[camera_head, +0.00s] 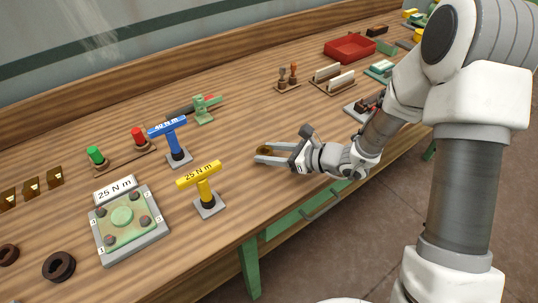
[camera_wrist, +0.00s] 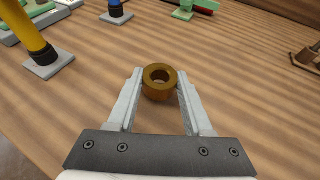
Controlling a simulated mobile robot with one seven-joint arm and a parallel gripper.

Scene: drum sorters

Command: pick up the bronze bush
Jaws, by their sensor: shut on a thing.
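The bronze bush (camera_wrist: 159,83) is a short brown-gold ring with a hole through it. In the wrist view it sits between the two fingertips of my gripper (camera_wrist: 160,92), which touch it on both sides. In the head view the bush (camera_head: 264,150) shows small between the fingers of my gripper (camera_head: 262,155), over the middle of the workbench. The gripper is shut on the bush. I cannot tell whether the bush rests on the bench or is slightly above it.
Left of my gripper stand a yellow 25 N m tool (camera_head: 199,177) and a blue 40 N m tool (camera_head: 171,135) on grey bases. A bolted plate (camera_head: 128,222) and dark rings (camera_head: 59,266) lie farther left. A red tray (camera_head: 349,47) stands at the back right. The bench around the gripper is clear.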

